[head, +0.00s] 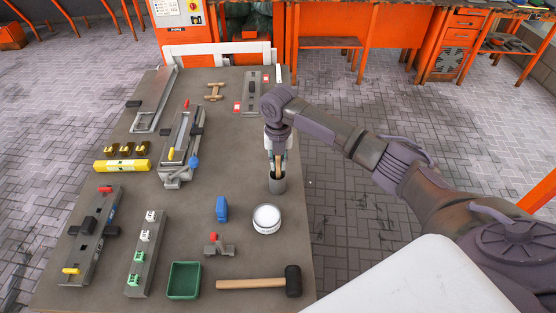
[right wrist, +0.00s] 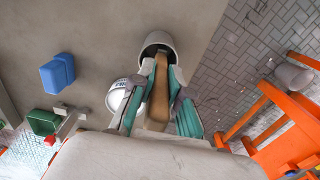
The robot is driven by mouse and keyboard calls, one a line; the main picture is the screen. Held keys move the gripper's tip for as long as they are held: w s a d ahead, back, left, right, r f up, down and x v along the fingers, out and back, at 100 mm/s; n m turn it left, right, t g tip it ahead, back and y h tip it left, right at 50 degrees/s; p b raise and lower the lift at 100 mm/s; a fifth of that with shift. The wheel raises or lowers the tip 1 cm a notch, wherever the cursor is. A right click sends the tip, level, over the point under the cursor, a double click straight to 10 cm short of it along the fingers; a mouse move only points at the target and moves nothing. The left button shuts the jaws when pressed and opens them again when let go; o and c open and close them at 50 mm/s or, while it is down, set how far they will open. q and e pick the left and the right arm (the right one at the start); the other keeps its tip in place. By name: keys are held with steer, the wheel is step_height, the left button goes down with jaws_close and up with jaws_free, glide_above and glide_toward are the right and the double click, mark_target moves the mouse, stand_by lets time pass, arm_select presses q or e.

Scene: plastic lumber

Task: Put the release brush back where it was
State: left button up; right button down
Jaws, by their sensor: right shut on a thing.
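The release brush shows as a tan wooden handle (right wrist: 158,100) between the teal-padded fingers of my right gripper (right wrist: 158,95) in the right wrist view. In the head view my right gripper (head: 277,158) points down over a grey cylindrical cup (head: 277,185) near the table's right edge, with the brush between its fingers. The cup also shows in the right wrist view (right wrist: 158,39). The brush's lower end reaches into the cup's mouth; its bristles are hidden. My left gripper is not in view.
A white round tin (head: 266,219) stands just in front of the cup, and a blue block (head: 221,209) lies to its left. A mallet (head: 258,284), a green tray (head: 184,281) and several metal moulds occupy the table (head: 225,125). Bare tabletop lies left of the cup.

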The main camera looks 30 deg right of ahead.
steer(key=shift+f, duration=0.25)
steer(key=c, duration=1.2)
jaws_free()
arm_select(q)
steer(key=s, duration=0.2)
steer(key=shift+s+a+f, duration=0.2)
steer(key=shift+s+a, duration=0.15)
arm_select(e)
steer(key=shift+o, duration=0.3)
steer(key=shift+r, duration=0.1)
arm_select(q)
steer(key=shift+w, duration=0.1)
arm_select(e)
steer(key=shift+w+r, duration=0.1)
steer(key=shift+r, duration=0.3)
step_height(320, 180, up, 11)
steer(key=b, duration=0.2)
steer(key=shift+f+b, duration=0.15)
steer(key=shift+b, duration=0.15)
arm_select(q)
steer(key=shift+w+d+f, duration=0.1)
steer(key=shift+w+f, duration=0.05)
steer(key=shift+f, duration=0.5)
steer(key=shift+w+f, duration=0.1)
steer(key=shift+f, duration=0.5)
arm_select(e)
steer(key=shift+r, duration=0.5)
